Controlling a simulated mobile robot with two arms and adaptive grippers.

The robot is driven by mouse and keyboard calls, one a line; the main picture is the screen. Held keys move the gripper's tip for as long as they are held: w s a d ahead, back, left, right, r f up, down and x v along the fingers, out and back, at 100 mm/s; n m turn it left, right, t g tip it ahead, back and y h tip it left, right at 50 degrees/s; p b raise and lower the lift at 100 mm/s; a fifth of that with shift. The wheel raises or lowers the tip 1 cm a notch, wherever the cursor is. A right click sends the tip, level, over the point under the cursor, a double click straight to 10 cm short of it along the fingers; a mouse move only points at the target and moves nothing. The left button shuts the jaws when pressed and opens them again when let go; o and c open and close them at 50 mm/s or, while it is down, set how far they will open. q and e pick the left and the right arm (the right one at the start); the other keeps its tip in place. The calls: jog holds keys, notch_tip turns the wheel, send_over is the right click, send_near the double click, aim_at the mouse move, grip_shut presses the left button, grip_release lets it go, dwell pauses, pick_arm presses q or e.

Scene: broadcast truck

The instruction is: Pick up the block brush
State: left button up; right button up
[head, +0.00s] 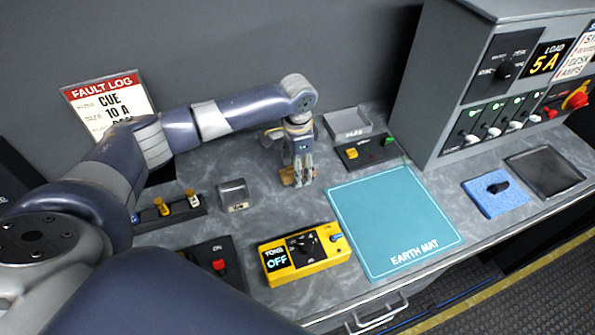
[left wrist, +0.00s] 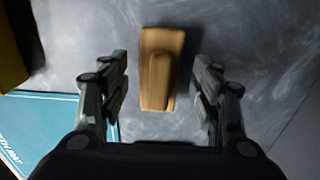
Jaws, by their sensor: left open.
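The block brush (left wrist: 161,68) is a tan wooden block with a raised grip, lying on the grey bench top. In the left wrist view it lies between the two fingers of my left gripper (left wrist: 160,95), with a gap on each side. In the head view my left gripper (head: 298,180) points down over the brush (head: 287,177), which is partly hidden behind the fingers. The gripper is open and empty. My right gripper is not in view.
A teal earth mat (head: 395,220) lies right of the brush. A yellow tone box (head: 305,255) stands in front. A black switch panel (head: 365,153) and grey tray (head: 348,124) are behind right. A tall grey console (head: 430,75) rises further right.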

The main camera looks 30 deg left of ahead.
pick_arm(q)
jog(key=c, duration=1.2)
jog(key=shift+o, duration=0.2)
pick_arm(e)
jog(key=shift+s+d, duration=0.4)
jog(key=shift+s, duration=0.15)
pick_arm(q)
jog(key=shift+r, duration=0.1)
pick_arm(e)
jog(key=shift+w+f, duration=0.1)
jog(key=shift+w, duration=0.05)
